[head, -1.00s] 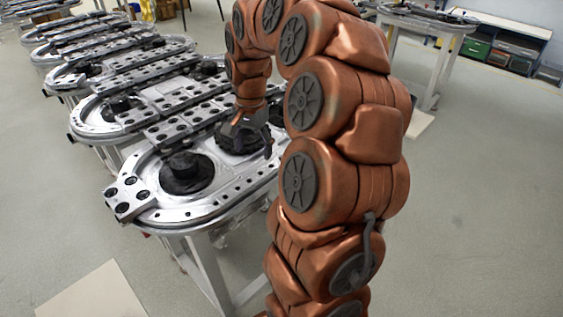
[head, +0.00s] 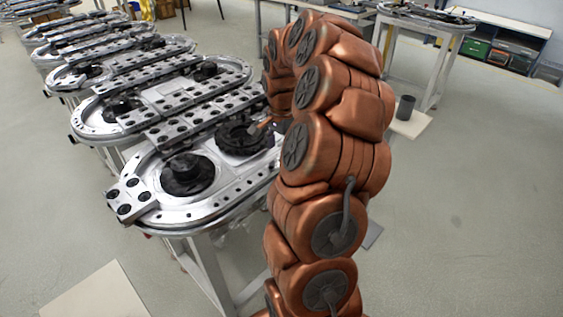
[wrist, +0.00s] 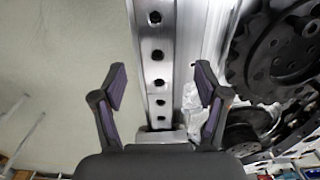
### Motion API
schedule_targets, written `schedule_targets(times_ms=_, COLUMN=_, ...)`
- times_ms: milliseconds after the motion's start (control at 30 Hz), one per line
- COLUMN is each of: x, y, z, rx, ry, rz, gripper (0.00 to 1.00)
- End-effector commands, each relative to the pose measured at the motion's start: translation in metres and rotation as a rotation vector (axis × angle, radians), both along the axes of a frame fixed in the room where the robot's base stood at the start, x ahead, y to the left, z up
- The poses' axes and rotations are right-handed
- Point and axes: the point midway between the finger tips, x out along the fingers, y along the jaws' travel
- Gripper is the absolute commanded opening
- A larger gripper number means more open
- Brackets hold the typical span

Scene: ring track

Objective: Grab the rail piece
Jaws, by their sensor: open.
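A silver rail piece (wrist: 158,65) with a row of dark round holes runs down the middle of the wrist view. Its lower end meets a grey metal block just ahead of the palm. My gripper (wrist: 161,78) is open, with one finger on each side of the rail and visible gaps to it. It holds nothing. In the head view my arm hides the gripper and the right end of the nearest ring track (head: 215,205), so I cannot tell which of its rails this is.
Dark toothed wheels (wrist: 275,50) stand close to the right finger. Pale floor (wrist: 60,60) lies to the left. More ring tracks (head: 85,118) stand in a row behind the nearest one. A dark cylinder (head: 405,107) stands on a light panel at right.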

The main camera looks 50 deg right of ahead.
Motion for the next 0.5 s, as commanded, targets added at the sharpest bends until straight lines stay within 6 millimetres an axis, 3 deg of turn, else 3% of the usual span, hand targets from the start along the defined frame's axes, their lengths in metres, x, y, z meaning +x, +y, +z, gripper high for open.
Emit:
schedule_targets(times_ms=300, x=-0.004, y=0.004, z=-0.036, rx=0.003, ry=0.007, rz=0.001, gripper=0.74)
schedule_targets(times_ms=500, x=-0.003, y=0.003, z=-0.040, rx=0.001, ry=0.002, rz=0.000, gripper=0.74)
